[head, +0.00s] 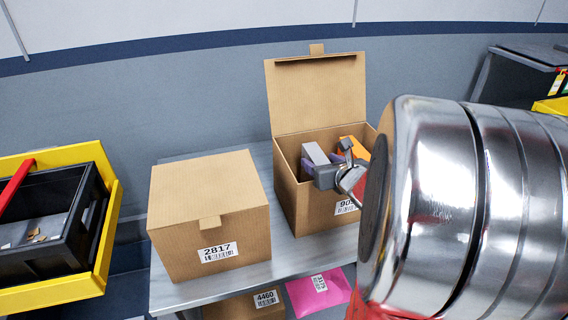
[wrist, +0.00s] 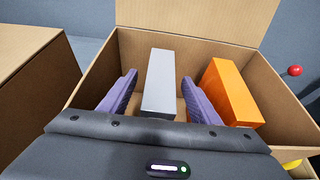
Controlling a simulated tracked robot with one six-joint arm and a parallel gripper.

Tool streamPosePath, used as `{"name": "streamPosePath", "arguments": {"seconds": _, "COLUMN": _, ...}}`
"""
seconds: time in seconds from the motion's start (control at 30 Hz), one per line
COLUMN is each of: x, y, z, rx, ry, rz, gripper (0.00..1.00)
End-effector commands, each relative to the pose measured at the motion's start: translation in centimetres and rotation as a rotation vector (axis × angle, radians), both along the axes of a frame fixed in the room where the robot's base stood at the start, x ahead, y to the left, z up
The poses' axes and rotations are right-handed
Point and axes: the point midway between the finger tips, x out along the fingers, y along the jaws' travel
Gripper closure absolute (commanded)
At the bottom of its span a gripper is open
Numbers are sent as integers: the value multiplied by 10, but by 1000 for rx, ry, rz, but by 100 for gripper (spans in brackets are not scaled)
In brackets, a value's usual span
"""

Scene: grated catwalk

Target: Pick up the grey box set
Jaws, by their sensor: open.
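The grey box set (wrist: 159,82) stands upright inside the open cardboard box (wrist: 90,75), left of an orange box (wrist: 232,92). In the head view the grey box set (head: 315,153) shows beside the orange box (head: 354,147) in the open cardboard box (head: 290,190), which has its lid raised at the back. My gripper (wrist: 158,92) is open, with one purple finger on each side of the grey box set and a gap visible on both sides. In the head view my gripper (head: 335,165) is at the open box, partly hidden by my arm.
A closed cardboard box labelled 2817 (head: 205,215) stands close left on the metal table (head: 225,283). A pink packet (head: 318,292) and another cardboard box (head: 245,306) are below. A black bin in a yellow frame (head: 50,225) is at far left. The box walls surround my fingers closely.

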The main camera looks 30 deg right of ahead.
Motion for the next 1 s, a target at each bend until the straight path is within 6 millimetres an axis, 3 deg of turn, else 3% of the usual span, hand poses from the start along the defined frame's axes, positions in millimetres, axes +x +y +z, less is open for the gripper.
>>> {"name": "streamPosePath", "arguments": {"seconds": 0.67, "x": 1, "y": -7, "z": -4, "rx": -2, "ry": 0, "rz": -9, "gripper": 43}}
{"name": "streamPosePath", "arguments": {"seconds": 1.0, "x": 1, "y": -7, "z": -4, "rx": -1, "ry": 0, "rz": -10, "gripper": 65}}
